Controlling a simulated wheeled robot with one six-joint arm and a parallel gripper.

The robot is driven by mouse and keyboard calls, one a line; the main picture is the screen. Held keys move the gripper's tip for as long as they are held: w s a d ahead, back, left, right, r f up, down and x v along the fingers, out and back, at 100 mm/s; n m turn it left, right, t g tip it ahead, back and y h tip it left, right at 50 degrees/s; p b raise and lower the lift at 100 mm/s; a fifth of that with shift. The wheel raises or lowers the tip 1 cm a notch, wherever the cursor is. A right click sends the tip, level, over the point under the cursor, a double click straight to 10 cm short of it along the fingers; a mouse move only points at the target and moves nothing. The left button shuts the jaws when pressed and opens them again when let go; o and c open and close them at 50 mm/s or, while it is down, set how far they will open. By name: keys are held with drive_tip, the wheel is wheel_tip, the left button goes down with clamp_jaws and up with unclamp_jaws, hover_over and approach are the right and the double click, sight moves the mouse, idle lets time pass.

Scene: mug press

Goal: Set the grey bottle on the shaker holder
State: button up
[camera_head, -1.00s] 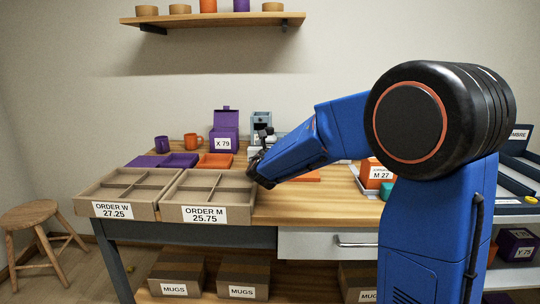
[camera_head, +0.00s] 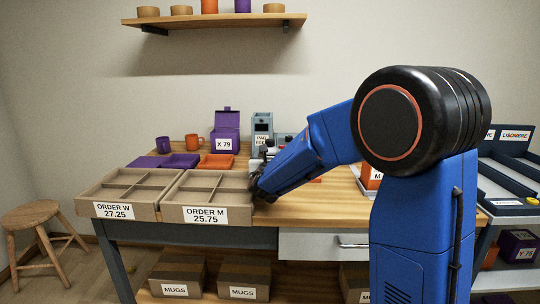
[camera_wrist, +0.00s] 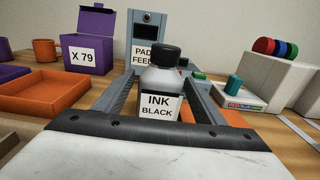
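The grey bottle (camera_wrist: 160,90), with a black cap and a white label reading INK BLACK, stands upright in the middle of the wrist view, close in front of my gripper. The bottle's base is hidden behind the dark edge at the bottom. In the head view my gripper (camera_head: 260,188) is low over the bench, right of the ORDER M tray, its fingertips not clear. I cannot make out the shaker holder for certain.
The grey pad feeder (camera_wrist: 147,38) stands behind the bottle. The purple X 79 box (camera_wrist: 92,42) and an orange tray (camera_wrist: 68,92) lie left. A white unit with coloured discs (camera_wrist: 270,46) is right. The ORDER M tray (camera_head: 205,214) sits close left of my gripper.

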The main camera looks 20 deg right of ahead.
drive_tip(key=shift+r, duration=0.1)
drive_tip(key=shift+s, duration=0.25)
drive_tip(key=v, duration=1)
drive_tip(key=shift+s+a+r, duration=0.1)
drive_tip(key=shift+s+a, duration=0.1)
drive_tip(key=shift+s, duration=0.15)
drive_tip(key=shift+o, duration=0.4)
drive_tip(key=v, duration=0.3)
drive_tip(key=f+v, duration=0.1)
drive_tip(key=v, duration=0.1)
drive_tip(key=shift+a, duration=0.35)
drive_tip(key=x, duration=1.1)
drive_tip(key=shift+w+d, duration=0.1)
drive_tip(key=shift+d+r+x, duration=0.15)
drive_tip(key=shift+x, duration=1.2)
drive_tip(key=shift+d+r+x, duration=0.1)
drive_tip(key=shift+r+x, duration=0.05)
drive_tip(key=shift+x, duration=1.25)
